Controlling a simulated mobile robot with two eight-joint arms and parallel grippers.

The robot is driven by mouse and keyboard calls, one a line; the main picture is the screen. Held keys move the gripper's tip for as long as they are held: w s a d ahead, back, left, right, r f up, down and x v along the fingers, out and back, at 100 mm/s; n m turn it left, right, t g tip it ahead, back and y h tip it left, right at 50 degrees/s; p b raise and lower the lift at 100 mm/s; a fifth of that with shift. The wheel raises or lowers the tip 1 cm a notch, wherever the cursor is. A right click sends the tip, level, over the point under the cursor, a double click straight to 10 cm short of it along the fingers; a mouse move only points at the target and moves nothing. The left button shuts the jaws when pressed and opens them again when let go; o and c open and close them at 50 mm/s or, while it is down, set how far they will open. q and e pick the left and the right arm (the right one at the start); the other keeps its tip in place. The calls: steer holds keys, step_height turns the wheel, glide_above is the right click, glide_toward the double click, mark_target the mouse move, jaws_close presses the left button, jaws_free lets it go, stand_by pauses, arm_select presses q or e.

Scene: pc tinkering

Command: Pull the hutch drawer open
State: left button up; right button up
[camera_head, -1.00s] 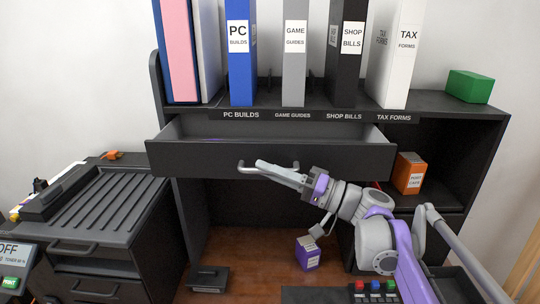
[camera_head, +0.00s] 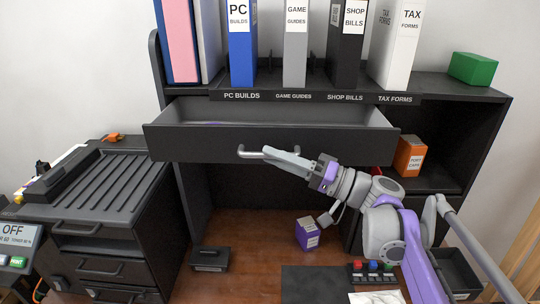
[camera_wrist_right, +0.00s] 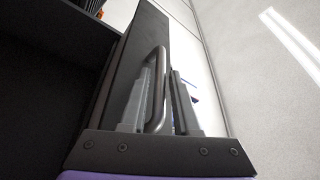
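The dark hutch drawer (camera_head: 200,142) is pulled out below the row of binders, and its light, mostly empty inside shows from above. Its metal bar handle (camera_head: 243,153) is at the middle of the front. My right gripper (camera_head: 268,151) reaches it from the lower right. In the right wrist view, the handle (camera_wrist_right: 159,90) passes between the two fingers of the gripper (camera_wrist_right: 163,80), which are close together around the bar. The far part of the handle is partly hidden by my gripper in the head view. My left gripper is in neither view.
Labelled binders (camera_head: 296,45) stand on the shelf above. A green block (camera_head: 473,68) and an orange box (camera_head: 408,157) are at the right. A purple box (camera_head: 307,233) and a black tray (camera_head: 211,259) sit on the desk. A printer (camera_head: 90,200) stands at left.

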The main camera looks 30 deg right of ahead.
steer(key=v, duration=0.9)
steer(key=shift+s+b, duration=0.2)
steer(key=shift+b, duration=0.25)
steer(key=a+f+g+h, duration=0.4)
steer(key=a+f+g, duration=0.3)
steer(key=a+f, duration=0.9)
steer(key=s+f+n+g+h, duration=0.1)
steer(key=s+f+h, duration=0.3)
steer(key=f, duration=0.5)
steer(key=s+f+n+g+h, duration=0.2)
steer(key=s+f+h, duration=0.3)
steer(key=f, duration=0.4)
steer(key=shift+s+d+f+n+p, duration=0.3)
steer(key=shift+s+d+n, duration=0.1)
steer(key=shift+s, duration=0.25)
